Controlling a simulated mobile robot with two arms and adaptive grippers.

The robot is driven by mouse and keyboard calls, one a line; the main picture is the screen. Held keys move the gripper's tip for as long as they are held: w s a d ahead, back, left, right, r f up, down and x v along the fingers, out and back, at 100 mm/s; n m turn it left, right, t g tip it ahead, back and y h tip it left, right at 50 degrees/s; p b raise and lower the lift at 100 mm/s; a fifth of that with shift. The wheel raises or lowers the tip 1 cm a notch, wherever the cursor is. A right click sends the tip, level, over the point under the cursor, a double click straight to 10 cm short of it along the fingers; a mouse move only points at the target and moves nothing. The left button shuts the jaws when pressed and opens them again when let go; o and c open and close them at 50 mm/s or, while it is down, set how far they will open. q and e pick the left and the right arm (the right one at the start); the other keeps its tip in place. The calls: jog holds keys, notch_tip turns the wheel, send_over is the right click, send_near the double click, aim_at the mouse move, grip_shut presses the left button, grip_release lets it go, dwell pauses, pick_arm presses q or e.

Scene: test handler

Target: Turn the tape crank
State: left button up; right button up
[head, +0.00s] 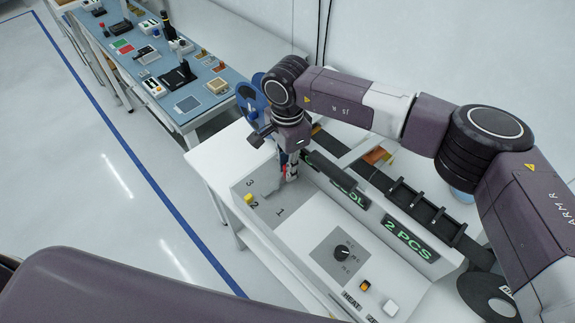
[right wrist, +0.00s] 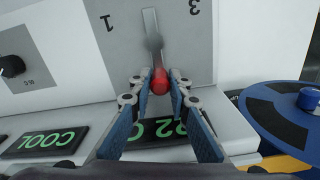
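A crank or lever with a red knob (right wrist: 159,82) stands on a grey plate marked with numbers (right wrist: 120,50). The grey plate also shows in the head view (head: 281,212), on a white machine (head: 290,245). My right gripper (right wrist: 160,76) has its fingertips on either side of the red knob. I cannot tell whether they press on it. In the head view my right gripper (head: 290,175) points down over the plate's back edge and hides most of the crank. A blue tape reel (right wrist: 290,115) is beside it; it also shows in the head view (head: 250,98). My left gripper is not in view.
Green displays reading COOL and 2 PCS (head: 411,240) stand along the machine. A dark dial (head: 342,253), an orange switch (head: 365,286) and a yellow knob (head: 249,198) are on its top. A black track (head: 400,195) runs behind. A blue bench (head: 205,95) with devices is farther off.

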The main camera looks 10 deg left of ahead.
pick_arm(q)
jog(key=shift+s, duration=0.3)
pick_arm(e)
grip_shut()
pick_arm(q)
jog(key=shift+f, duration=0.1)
